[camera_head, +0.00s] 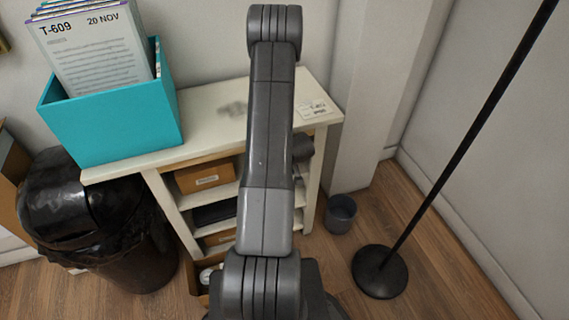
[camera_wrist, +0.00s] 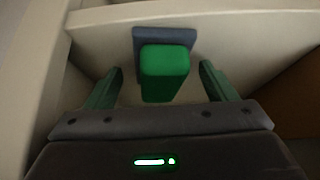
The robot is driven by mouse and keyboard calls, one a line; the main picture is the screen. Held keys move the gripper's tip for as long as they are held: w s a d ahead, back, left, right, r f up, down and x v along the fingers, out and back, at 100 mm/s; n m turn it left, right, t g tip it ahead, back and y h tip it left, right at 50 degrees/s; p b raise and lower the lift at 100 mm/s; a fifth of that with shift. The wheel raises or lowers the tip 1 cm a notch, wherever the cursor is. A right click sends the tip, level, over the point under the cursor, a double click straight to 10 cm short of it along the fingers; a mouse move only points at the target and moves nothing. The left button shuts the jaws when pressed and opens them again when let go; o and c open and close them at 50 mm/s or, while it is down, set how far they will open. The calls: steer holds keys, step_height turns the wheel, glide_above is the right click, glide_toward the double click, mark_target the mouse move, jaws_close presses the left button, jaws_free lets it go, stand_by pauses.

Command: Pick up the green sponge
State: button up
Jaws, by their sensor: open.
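The green sponge (camera_wrist: 165,74) shows in the wrist view as a bright green block in the middle of the picture. A flat blue-grey piece (camera_wrist: 143,38) shows at its far end; I cannot tell whether it is part of the sponge. My gripper (camera_wrist: 161,68) is open, with one finger on each side of the sponge. Gaps show between the fingers and the sponge. Neither the sponge nor my gripper can be made out in the head view, where my arm stands in front of the shelf unit.
The cream shelf unit (camera_head: 208,112) holds cardboard boxes (camera_head: 208,176) inside and a teal file box (camera_head: 112,125) on top. A black-bagged bin (camera_head: 130,255) stands left, a small grey bucket (camera_head: 341,215) right. A black pole's round base (camera_head: 379,272) stands farther right on the wooden floor.

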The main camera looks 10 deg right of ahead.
steer(key=shift+w+f, duration=0.1)
steer(key=shift+f, duration=0.1)
steer(key=c, duration=1)
steer(key=shift+c, duration=0.2)
steer(key=shift+a+r, duration=0.1)
steer(key=shift+r, duration=0.05)
steer(key=shift+s+a+r, duration=0.1)
steer(key=shift+s+r, duration=0.1)
steer(key=s+a+r, duration=0.2)
steer(key=s, duration=0.1)
steer(key=s+a+r, duration=0.3)
steer(key=s, duration=0.1)
steer(key=s+a+r, duration=0.2)
steer(key=s, duration=0.2)
steer(key=shift+s+a+r, duration=0.1)
steer(key=shift+a+r, duration=0.1)
steer(key=shift+a, duration=0.05)
